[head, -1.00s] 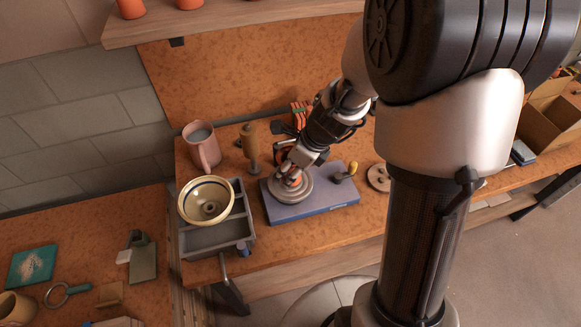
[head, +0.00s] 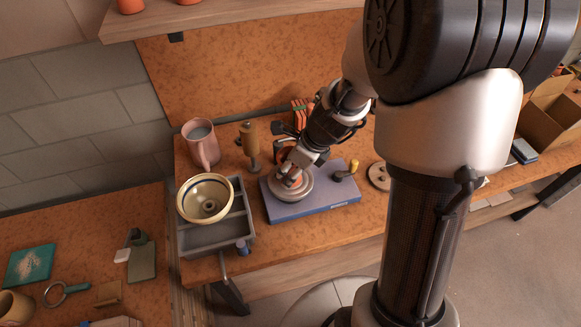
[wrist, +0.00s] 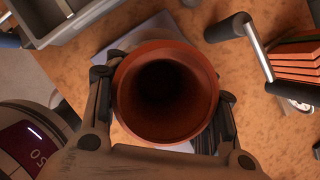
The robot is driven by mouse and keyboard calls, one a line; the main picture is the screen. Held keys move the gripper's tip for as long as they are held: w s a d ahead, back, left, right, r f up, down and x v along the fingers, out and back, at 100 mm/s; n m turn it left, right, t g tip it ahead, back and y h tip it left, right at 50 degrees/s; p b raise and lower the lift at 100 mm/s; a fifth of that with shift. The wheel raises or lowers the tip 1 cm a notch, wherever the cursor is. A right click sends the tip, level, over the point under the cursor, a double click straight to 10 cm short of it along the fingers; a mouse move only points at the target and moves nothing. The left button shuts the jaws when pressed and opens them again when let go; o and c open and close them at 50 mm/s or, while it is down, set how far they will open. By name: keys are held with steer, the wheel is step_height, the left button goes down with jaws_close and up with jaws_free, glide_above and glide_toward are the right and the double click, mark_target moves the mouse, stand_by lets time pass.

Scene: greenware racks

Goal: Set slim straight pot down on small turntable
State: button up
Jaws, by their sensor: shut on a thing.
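The slim straight pot (wrist: 168,92) is reddish-brown and round-mouthed. In the wrist view I look down into its dark opening. My gripper (wrist: 163,98) is shut on it, one finger on each side of its wall. In the head view my gripper (head: 292,172) is over the small turntable (head: 292,190), a grey disc on a blue-grey board. Only a little orange of the pot shows between the fingers there. The pot's base is hidden, so I cannot tell whether it touches the disc.
A grey divided tray (head: 218,246) with a cream bowl (head: 205,199) stands left of the board (head: 318,208). A pink mug (head: 203,146) and a wooden-handled tool (head: 250,142) stand behind. A yellow-topped handle (head: 350,170) is close on the right. Orange slabs (wrist: 298,65) lie nearby.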

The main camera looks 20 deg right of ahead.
steer(key=shift+f, duration=0.15)
steer(key=o, duration=1.3)
steer(key=shift+o, duration=0.2)
steer(key=v, duration=1.2)
steer(key=s+a+r+n+h, duration=0.1)
steer(key=s+r+n, duration=0.3)
steer(key=s+n, duration=0.5)
steer(key=s+a+r+n+t+h, duration=0.1)
steer(key=s+n, duration=0.8)
steer(key=n, duration=0.9)
step_height(320, 180, up, 3)
steer(key=shift+a+f+h, duration=0.1)
steer(key=shift+a+h, duration=0.5)
